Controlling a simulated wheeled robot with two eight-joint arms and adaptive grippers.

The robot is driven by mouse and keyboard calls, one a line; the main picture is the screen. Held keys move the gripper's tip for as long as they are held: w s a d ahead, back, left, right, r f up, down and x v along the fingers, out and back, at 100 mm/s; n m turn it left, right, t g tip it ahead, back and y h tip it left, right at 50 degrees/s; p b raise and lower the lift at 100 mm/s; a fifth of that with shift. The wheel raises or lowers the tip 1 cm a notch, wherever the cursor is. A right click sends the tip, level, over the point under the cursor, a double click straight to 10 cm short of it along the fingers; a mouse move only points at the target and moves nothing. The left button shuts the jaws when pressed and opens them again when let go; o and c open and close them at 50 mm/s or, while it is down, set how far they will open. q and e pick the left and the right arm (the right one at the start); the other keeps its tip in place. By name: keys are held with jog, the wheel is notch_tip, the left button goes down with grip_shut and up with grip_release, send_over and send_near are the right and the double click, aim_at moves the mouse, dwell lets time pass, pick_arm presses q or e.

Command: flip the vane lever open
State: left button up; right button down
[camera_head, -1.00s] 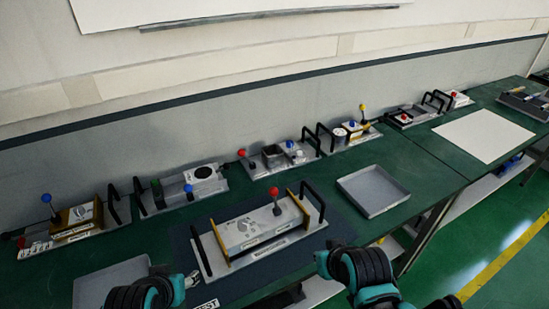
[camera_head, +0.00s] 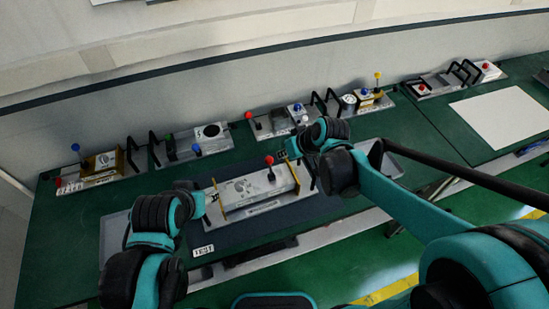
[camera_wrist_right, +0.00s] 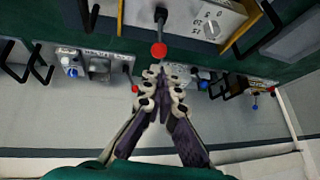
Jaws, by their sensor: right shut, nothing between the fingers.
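The microwave generator unit (camera_head: 240,192) is a pale box with yellow end plates on a dark mat. A lever with a red ball knob (camera_head: 269,160) stands upright near its right end; I take it for the vane lever. In the right wrist view the red knob (camera_wrist_right: 158,50) is just beyond the fingertips of my right gripper (camera_wrist_right: 160,72). This gripper is shut and empty, with a small apparent gap to the knob. In the head view, my right gripper (camera_head: 286,156) is small and partly hidden by its wrist. My left gripper (camera_head: 210,196) is by the unit's left end, mostly hidden behind its wrist.
Other lever units line the back of the bench, including one with a blue knob (camera_head: 75,147) and one with a yellow knob (camera_head: 378,74). A white sheet (camera_head: 500,117) lies at the right. My right arm covers much of the grey tray (camera_head: 392,168).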

aim_at(272, 159)
jog(key=b+x, duration=0.1)
jog(key=x, duration=0.7)
jog(key=shift+w+f, duration=0.2)
jog(key=shift+w+a+f+b, duration=0.1)
jog(key=shift+w+a+b, duration=0.1)
jog(key=shift+w+b, duration=0.25)
jog(key=shift+w+a+f+b, duration=0.1)
jog(key=shift+w+a+b, duration=0.1)
jog(key=shift+w+b, duration=0.25)
jog(key=shift+r, duration=0.15)
jog(key=shift+s+d, duration=0.1)
jog(key=shift+s, duration=0.05)
